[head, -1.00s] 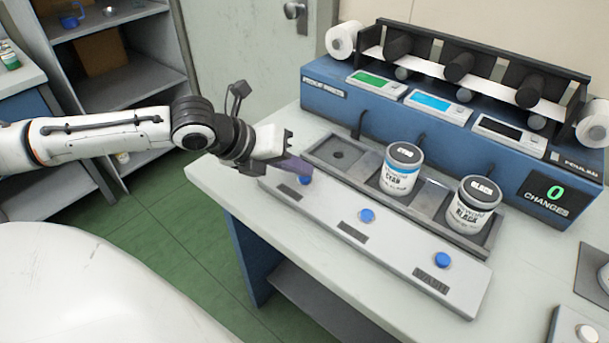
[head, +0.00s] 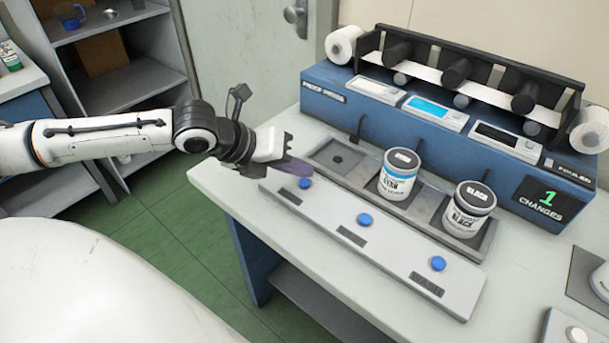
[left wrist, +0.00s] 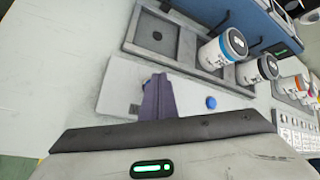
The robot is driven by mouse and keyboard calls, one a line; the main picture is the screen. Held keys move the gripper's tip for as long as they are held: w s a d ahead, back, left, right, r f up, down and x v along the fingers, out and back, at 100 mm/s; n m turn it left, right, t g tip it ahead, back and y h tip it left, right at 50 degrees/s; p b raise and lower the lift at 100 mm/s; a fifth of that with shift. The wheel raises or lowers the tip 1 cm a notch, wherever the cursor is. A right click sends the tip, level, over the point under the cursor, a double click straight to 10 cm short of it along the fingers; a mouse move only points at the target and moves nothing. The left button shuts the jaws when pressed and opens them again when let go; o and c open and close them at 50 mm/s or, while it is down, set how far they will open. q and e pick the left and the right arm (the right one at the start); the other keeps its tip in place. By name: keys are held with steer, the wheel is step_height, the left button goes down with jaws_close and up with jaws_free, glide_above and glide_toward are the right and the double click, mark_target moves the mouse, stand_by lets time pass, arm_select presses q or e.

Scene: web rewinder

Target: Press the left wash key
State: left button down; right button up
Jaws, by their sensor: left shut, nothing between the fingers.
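The left wash key (head: 305,183) is a blue round button at the left end of a pale key panel (head: 400,251). My left gripper (head: 302,168) is shut and empty, its purple fingertips just above and behind this key in the head view; I cannot tell whether they touch it. The middle key (head: 364,220) and right key (head: 438,263) are clear. My right gripper is not in view.
Behind the panel a grey tray (head: 333,176) has an empty left bay, then a cyan can (head: 398,177) and a black can (head: 468,211). The blue machine (head: 330,98) has rollers and three displays; its counter (head: 549,200) reads 1 CHANGES.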

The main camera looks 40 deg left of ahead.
arm_select(q)
steer(key=shift+r, duration=0.1)
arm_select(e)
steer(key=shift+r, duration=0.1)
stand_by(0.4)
arm_select(q)
step_height(320, 180, up, 4)
steer(key=p, duration=0.5)
steer(key=shift+r, duration=0.1)
steer(key=shift+r+p, duration=0.45)
steer(key=shift+p, duration=0.15)
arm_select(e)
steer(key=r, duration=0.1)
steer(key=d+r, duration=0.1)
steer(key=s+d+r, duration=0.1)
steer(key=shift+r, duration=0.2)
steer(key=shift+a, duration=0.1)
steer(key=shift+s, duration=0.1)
